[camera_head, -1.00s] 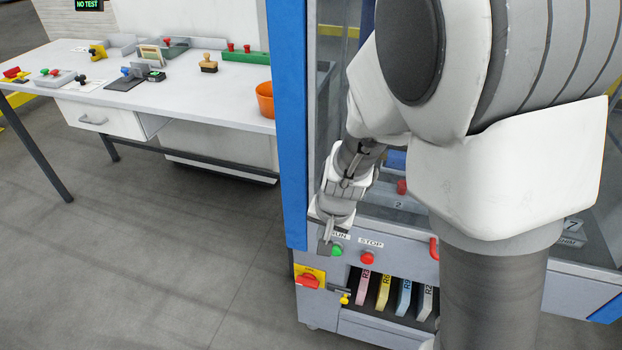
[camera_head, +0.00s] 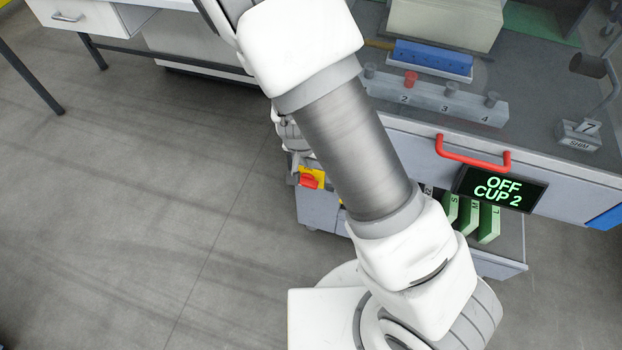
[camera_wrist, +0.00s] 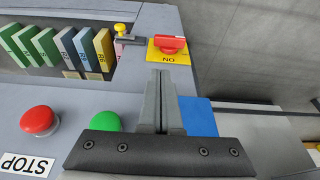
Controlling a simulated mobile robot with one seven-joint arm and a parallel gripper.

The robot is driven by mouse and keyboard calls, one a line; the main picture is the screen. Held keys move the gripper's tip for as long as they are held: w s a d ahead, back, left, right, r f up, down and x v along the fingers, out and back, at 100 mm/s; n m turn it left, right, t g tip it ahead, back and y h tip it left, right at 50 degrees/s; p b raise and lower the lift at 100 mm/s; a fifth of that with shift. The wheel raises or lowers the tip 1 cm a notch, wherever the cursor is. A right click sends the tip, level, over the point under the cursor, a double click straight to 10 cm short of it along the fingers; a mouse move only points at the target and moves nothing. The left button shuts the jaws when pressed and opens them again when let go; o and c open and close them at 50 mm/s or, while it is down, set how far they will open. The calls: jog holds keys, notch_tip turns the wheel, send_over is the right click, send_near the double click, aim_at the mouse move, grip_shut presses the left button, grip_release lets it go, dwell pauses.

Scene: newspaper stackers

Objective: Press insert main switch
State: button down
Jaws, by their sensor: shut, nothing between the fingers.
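The main switch, a red rotary knob (camera_wrist: 172,43) on a yellow plate (camera_wrist: 180,58), is at the top centre of the wrist view. The plate's lettering reads ON, upside down there. The switch (camera_head: 311,180) also shows in the head view, just left of my arm. My gripper (camera_wrist: 163,75) is shut and empty. In the picture its fingertips lie just below the yellow plate; I cannot tell whether they touch anything.
A green button (camera_wrist: 106,122) is partly behind my gripper, with a red STOP button (camera_wrist: 40,121) to its left. A yellow knob (camera_wrist: 122,30) sits beside the switch. A display (camera_head: 500,190) reads OFF CUP 2. A red handle (camera_head: 472,160) sticks out above it.

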jog(key=b, duration=0.6)
send_near(307, 182)
jog(key=f, duration=0.1)
jog(key=d+f, duration=0.1)
jog(key=f, duration=0.1)
jog(key=w+d+f, duration=0.1)
jog(key=shift+w+d+f, duration=0.1)
jog(key=shift+d+f, duration=0.1)
jog(key=shift+f, duration=0.95)
jog(key=shift+a, duration=0.1)
